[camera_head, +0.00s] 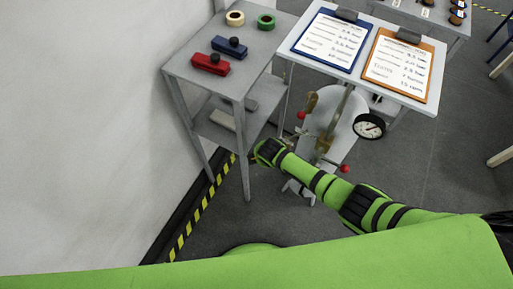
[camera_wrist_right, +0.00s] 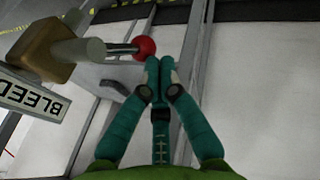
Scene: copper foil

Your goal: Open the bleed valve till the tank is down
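The tank (camera_head: 322,112) is a pale grey body below the clipboard table, with brass fittings and a round dial gauge (camera_head: 369,126) on its right. The dial's reading is too small to tell. One red knob (camera_head: 301,115) shows left of the tank and another (camera_head: 344,169) at its lower right. In the wrist view, a brass valve body (camera_wrist_right: 48,50) has a metal lever ending in a red ball (camera_wrist_right: 145,47), beside a BLEED label (camera_wrist_right: 32,98). My right gripper (camera_wrist_right: 161,64) has its fingers together, tips just beside the ball; contact is unclear. My left gripper is out of view.
A grey shelf (camera_head: 180,62) with tape rolls and red and blue tools stands left of the tank. Two clipboards lie on the table (camera_head: 292,52) above it. A yellow-black floor stripe (camera_head: 200,212) runs along the wall. Open floor (camera_head: 420,170) lies to the right.

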